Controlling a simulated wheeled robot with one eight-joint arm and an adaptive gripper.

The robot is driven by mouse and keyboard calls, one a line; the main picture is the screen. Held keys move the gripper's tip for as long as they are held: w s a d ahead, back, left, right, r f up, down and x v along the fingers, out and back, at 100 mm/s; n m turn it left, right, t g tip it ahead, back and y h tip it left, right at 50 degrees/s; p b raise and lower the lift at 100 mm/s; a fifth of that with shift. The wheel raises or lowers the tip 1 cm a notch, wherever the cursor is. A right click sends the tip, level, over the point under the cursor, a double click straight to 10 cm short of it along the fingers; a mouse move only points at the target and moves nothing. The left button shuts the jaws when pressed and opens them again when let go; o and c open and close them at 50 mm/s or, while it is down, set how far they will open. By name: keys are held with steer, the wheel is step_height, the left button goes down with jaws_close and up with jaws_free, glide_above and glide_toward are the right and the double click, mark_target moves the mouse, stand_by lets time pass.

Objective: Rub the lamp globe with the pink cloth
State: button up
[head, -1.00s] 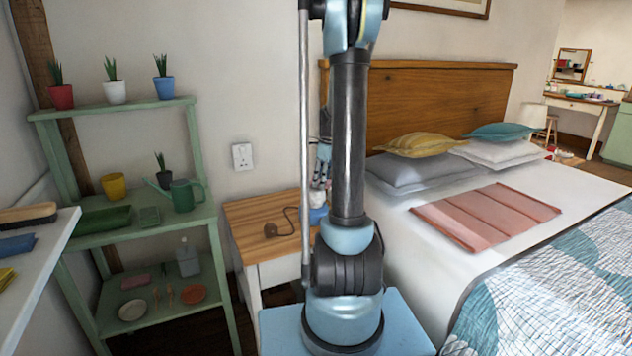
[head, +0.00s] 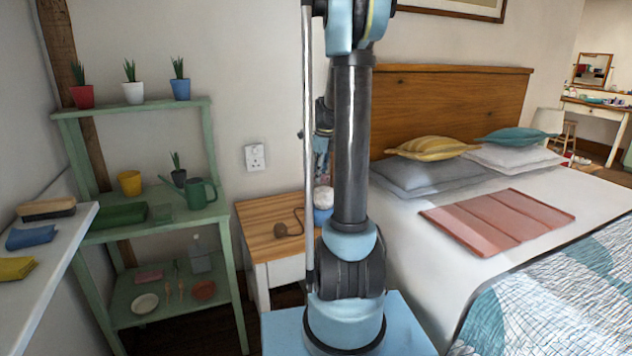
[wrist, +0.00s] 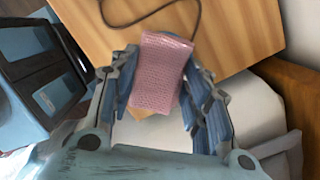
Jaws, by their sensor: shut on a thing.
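The pink cloth (wrist: 161,72) is pinched between the blue-padded fingers of my gripper (wrist: 162,78) in the wrist view. The lamp stands on the wooden bedside table (head: 262,222) in the head view. Its pale globe (head: 323,197) sits on a blue base (head: 321,215), both partly hidden by my arm column. My gripper is just above the globe there, also partly hidden. In the wrist view the cloth covers most of what lies behind it, and the globe cannot be made out. Whether cloth and globe touch, I cannot tell.
A dark cord (head: 297,222) with a brown round piece (head: 281,230) lies on the tabletop. The bed with its wooden headboard (head: 455,105) is at right. A green shelf (head: 150,222) with pots and a watering can (head: 198,194) stands at left.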

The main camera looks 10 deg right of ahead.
steer(key=shift+r, duration=1.9)
steer(key=shift+s, duration=0.1)
